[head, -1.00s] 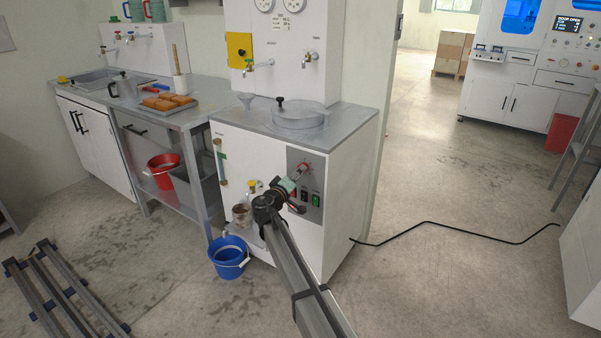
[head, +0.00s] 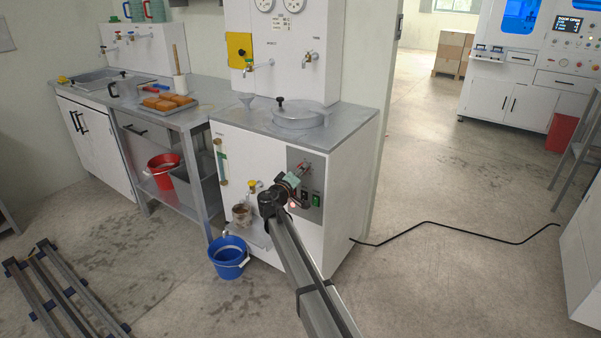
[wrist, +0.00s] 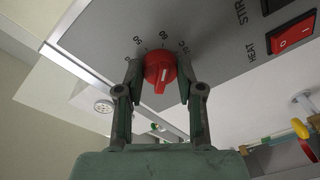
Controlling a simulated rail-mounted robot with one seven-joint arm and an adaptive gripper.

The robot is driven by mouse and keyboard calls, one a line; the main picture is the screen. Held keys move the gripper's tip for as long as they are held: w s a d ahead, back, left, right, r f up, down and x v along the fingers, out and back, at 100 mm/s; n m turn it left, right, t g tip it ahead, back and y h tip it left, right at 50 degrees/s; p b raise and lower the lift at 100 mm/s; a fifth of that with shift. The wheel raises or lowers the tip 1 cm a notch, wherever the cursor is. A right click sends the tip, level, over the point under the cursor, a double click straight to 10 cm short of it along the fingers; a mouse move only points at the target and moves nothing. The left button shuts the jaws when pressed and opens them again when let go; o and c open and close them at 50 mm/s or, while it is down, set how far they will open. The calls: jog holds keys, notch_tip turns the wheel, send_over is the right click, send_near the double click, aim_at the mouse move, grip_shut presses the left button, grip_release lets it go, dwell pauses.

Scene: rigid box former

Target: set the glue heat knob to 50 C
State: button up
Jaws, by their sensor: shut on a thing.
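The red glue heat knob (wrist: 160,70) sits on the grey control panel (wrist: 215,35) in the wrist view. My gripper (wrist: 157,78) is shut on it, one finger on each side. A pale mark on the knob's raised grip faces the lower part of the wrist picture. Printed numbers stand around the knob's upper side, turned in the picture; I cannot read for certain which one the knob is set to. In the head view my gripper (head: 299,176) is at the panel (head: 312,196) on the white cabinet's front, and it mostly hides the knob.
A red rocker switch (wrist: 292,38) marked HEAT sits beside the knob. A green switch (head: 316,200) is lower on the panel.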

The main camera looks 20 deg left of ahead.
jog(key=shift+r+n, duration=0.1)
jog(key=shift+n, duration=0.2)
jog(key=shift+w+r+n+g+p, duration=0.1)
jog(key=shift+n+g+p, duration=0.2)
jog(key=shift+n+p, duration=1.2)
jog(key=shift+r+n+g+p, duration=0.1)
jog(key=shift+n+g+p, duration=0.4)
jog(key=shift+n, duration=1.8)
jog(key=o, duration=1.2)
jog(key=shift+f, duration=0.1)
jog(key=shift+c, duration=0.2)
jog(key=s+a+r, duration=0.1)
jog(key=s, duration=1.1)
jog(key=shift+a, duration=0.25)
